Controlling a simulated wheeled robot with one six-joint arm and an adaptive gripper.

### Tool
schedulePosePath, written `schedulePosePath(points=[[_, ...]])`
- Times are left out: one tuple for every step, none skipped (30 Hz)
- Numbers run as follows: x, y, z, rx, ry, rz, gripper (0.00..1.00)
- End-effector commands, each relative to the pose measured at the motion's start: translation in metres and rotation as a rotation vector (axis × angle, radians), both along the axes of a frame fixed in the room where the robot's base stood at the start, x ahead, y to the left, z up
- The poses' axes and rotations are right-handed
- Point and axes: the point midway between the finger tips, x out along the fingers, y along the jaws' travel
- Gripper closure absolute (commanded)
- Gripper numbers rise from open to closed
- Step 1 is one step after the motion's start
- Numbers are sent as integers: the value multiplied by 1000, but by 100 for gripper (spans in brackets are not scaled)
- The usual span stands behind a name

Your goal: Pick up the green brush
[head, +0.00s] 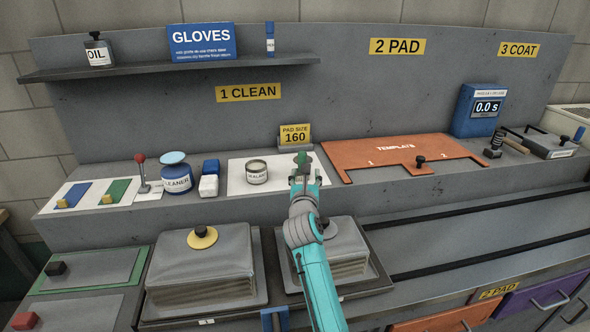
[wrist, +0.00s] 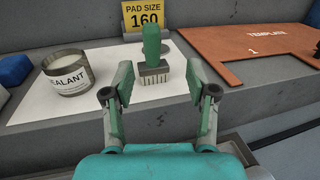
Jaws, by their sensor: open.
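The green brush (wrist: 152,45) stands upright on a white sheet (wrist: 105,90), with its green handle up and its pale bristles down. In the head view the brush (head: 303,160) shows just beyond my gripper (head: 305,180), which partly covers it. In the wrist view my gripper (wrist: 160,90) is open, with one finger on each side in front of the brush. Nothing is between the fingers, and the brush is a little beyond the fingertips.
An open sealant tin (wrist: 68,75) stands left of the brush. A yellow pad size sign (head: 295,135) is behind it. The orange template (head: 400,155) lies to the right. Two stacks of grey pads (head: 205,265) lie on the lower level in front.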

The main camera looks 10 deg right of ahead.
Motion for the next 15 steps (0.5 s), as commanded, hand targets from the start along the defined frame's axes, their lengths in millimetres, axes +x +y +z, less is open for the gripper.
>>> schedulePosePath(points=[[5,6,1,17,-3,13,43],[8,7,1,24,-4,18,43],[13,8,2,29,-5,21,43],[16,8,1,30,-5,22,43],[21,7,1,31,-5,22,43],[27,5,2,30,-5,22,43],[31,4,1,30,-5,22,43],[35,3,1,30,-4,23,43],[41,2,1,30,-5,22,43],[44,1,1,30,-5,22,43],[48,0,1,29,-4,22,43],[51,-1,1,28,-5,22,43],[54,-1,1,28,-5,22,43],[56,-2,1,28,-5,22,43],[58,-2,0,27,-5,21,43]])
